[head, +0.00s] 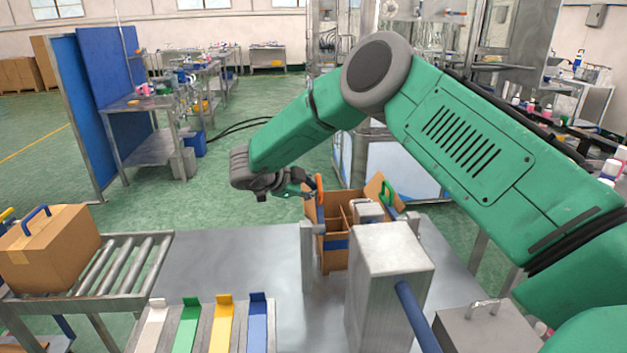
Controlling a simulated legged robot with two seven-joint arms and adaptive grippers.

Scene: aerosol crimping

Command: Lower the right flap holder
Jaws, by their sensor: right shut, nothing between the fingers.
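An open cardboard box (336,260) with inner dividers stands at the far edge of the metal table, between two metal posts. An orange-tipped holder (320,186) stands upright at its left side. A green-tipped holder (387,192) leans at its right side, beside a raised cardboard flap (374,186). I cannot tell for certain which of them the task calls the right flap holder. My right gripper (303,189) is shut and empty, just left of the orange tip; whether they touch is unclear. My left gripper is out of view.
A metal column (388,260) stands in front of the box. A roller conveyor (105,262) carries a closed carton (50,250) at left. White, green, yellow and blue strips (222,325) lie in front. The table's middle (225,262) is clear.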

